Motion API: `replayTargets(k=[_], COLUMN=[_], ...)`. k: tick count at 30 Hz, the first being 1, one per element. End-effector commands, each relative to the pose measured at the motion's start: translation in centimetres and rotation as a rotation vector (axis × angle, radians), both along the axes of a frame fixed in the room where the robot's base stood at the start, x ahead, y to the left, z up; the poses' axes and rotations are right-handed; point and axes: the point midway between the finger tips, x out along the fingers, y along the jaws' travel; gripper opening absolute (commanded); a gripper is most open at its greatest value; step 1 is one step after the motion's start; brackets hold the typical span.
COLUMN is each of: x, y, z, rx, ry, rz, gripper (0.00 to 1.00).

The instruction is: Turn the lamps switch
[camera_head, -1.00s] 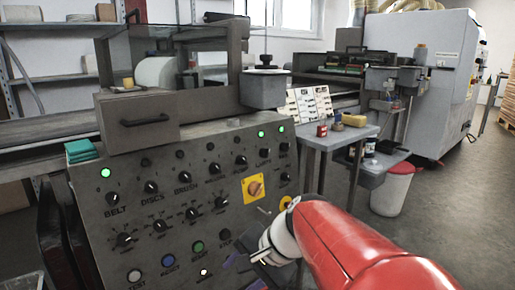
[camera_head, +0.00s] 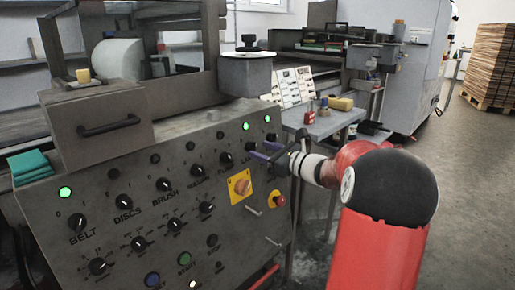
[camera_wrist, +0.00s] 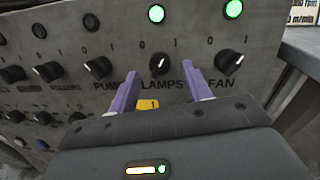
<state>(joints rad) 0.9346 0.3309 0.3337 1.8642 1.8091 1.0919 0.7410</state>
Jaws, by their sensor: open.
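The lamps switch is a black rotary knob (camera_wrist: 160,64) above the word LAMPS on the grey control panel (camera_wrist: 60,95). A lit green light (camera_wrist: 157,13) is above it, and its white pointer looks nearly upright, leaning slightly right. In the head view, the knob (camera_head: 250,147) is on the panel's upper right. My gripper (camera_wrist: 164,74) is open, with purple fingers on the left and right of the knob, tips slightly below its centre. In the head view, my gripper (camera_head: 262,151) reaches the panel from the right. I cannot tell whether the fingers touch the knob.
The pump knob (camera_wrist: 98,67) is left of the left finger, and the fan knob (camera_wrist: 228,63) is close to the right finger. A side table (camera_head: 325,122) stands behind on the right.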

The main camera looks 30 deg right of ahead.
Motion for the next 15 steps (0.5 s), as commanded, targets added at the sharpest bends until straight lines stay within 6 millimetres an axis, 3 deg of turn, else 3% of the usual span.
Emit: replayTargets(k=[6, 15], x=[1.9, 2.1], y=[0.9, 1.0], z=[0.0, 0.0], rx=[-0.001, -0.002], ry=[0.000, 0.000], rz=[0.002, 0.002], gripper=[0.49, 0.48])
